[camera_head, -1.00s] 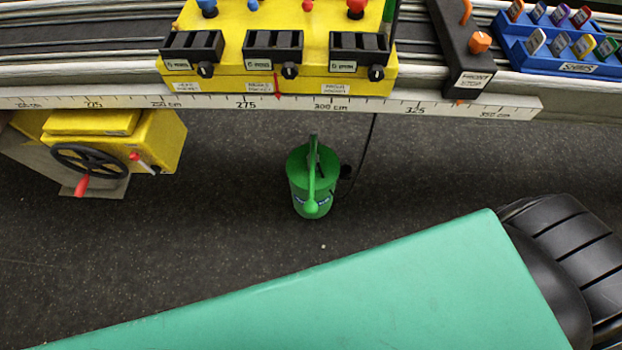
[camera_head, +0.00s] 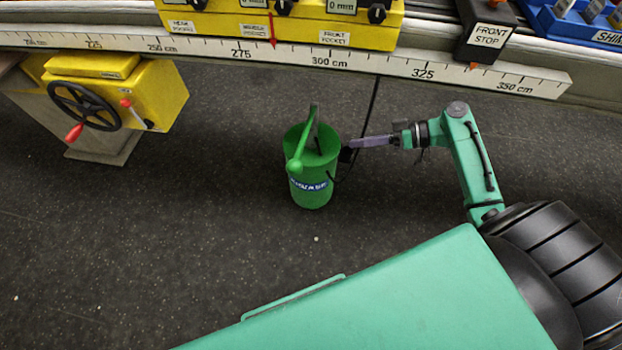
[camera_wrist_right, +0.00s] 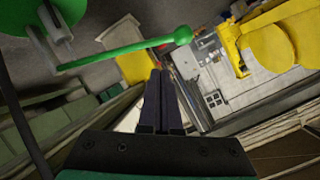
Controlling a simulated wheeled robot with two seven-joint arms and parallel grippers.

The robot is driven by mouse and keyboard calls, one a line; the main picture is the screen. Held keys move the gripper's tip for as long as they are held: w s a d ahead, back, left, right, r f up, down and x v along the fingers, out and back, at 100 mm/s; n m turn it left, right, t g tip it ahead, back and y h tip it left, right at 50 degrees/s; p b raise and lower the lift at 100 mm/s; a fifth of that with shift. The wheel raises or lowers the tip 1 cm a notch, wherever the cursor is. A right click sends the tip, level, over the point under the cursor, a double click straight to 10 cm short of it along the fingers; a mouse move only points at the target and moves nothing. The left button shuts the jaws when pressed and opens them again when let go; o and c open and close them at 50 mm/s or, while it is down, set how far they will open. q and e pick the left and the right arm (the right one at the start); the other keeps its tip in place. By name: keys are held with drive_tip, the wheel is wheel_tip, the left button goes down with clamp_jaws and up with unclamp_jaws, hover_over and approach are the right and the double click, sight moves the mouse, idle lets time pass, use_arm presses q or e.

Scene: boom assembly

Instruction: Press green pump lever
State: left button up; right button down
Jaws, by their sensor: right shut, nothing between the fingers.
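The green pump (camera_head: 312,180) stands upright on the dark floor in the middle of the head view. Its green lever (camera_head: 301,145) lies across the top and ends in a round knob at the near left side. The lever and knob also show in the right wrist view (camera_wrist_right: 130,50), beyond the fingers. My right gripper (camera_head: 352,143) reaches in from the right, shut and empty, with its tips just right of the pump's upper rim. In the right wrist view the fingers (camera_wrist_right: 161,75) are together below the lever. I cannot tell whether they touch anything. My left gripper is not in view.
A beam with a ruler scale (camera_head: 350,66) runs across the back, with a yellow control box (camera_head: 225,25) above it. A yellow box with a black handwheel (camera_head: 85,105) stands left. A dark cable (camera_head: 371,110) runs down behind the pump. Floor left of the pump is clear.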

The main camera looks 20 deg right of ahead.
wheel_tip(320, 180, up, 4)
drive_tip(key=s+a+n+g+y, duration=0.1)
drive_tip(key=n, duration=0.1)
use_arm(q)
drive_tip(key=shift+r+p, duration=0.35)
drive_tip(key=shift+p, duration=0.3)
use_arm(e)
drive_tip(key=s+f+x, duration=0.1)
drive_tip(key=f+x, duration=0.1)
drive_tip(key=x, duration=1.1)
drive_tip(key=shift+s+f, duration=0.2)
drive_tip(key=shift+s, duration=0.1)
drive_tip(key=shift+a, duration=0.15)
